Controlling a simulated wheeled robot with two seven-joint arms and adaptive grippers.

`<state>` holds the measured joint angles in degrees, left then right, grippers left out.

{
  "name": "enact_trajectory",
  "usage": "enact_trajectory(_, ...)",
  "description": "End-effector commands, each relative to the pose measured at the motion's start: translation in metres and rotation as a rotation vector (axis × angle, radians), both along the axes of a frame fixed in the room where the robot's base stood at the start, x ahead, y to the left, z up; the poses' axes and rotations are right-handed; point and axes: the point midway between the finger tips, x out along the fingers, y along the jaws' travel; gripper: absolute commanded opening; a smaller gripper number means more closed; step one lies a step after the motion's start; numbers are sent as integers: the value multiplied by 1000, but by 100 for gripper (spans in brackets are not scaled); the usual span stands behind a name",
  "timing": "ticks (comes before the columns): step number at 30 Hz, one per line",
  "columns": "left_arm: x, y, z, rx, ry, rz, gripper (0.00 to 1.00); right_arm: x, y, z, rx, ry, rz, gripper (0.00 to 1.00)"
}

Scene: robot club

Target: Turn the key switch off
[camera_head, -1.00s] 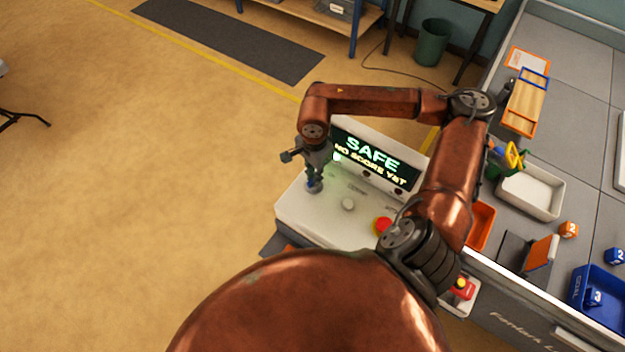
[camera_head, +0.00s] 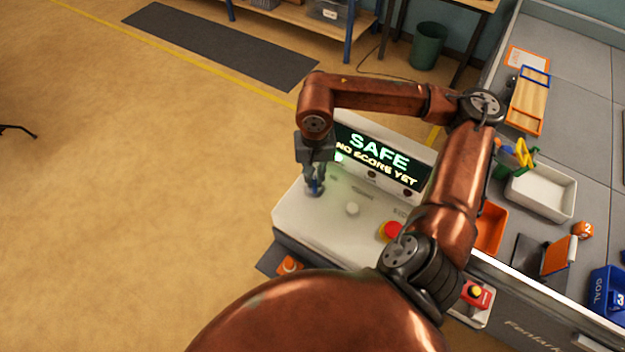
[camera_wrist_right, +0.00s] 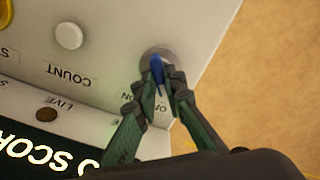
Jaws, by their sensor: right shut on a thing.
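The key switch shows in the right wrist view as a round metal disc (camera_wrist_right: 150,56) with a blue key (camera_wrist_right: 157,70) standing in it, near the edge of a white console (camera_head: 330,222). Printed labels by it are partly covered by the fingers. My right gripper (camera_head: 315,188) points down at the console's left part. In the right wrist view its green and black fingers (camera_wrist_right: 163,85) are shut on the blue key. The key's exact turn is hard to tell. My left gripper is not in view.
The console has a white button (camera_head: 352,209), a red button (camera_head: 391,230) and a screen (camera_head: 380,160) reading SAFE, NO SCORE YET. An orange bin (camera_head: 490,228) and a white tray (camera_head: 541,192) lie to the right. Open floor lies left.

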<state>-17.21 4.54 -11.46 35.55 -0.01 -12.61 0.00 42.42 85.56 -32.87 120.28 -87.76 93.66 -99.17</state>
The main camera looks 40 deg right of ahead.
Motion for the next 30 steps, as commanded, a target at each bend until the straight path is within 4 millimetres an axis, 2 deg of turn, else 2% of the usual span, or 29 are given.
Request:
enact_trajectory(9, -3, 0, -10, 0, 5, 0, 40, -1, 0, -1, 0, 3, 119, 0)
enact_trajectory(25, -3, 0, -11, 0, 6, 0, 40, -1, 0, 0, -1, 2, 143, 0)
enact_trajectory(26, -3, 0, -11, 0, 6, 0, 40, -1, 0, 0, -1, 2, 143, 11)
enact_trajectory(30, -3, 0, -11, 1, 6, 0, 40, 0, 0, 0, 0, 1, 142, 20)
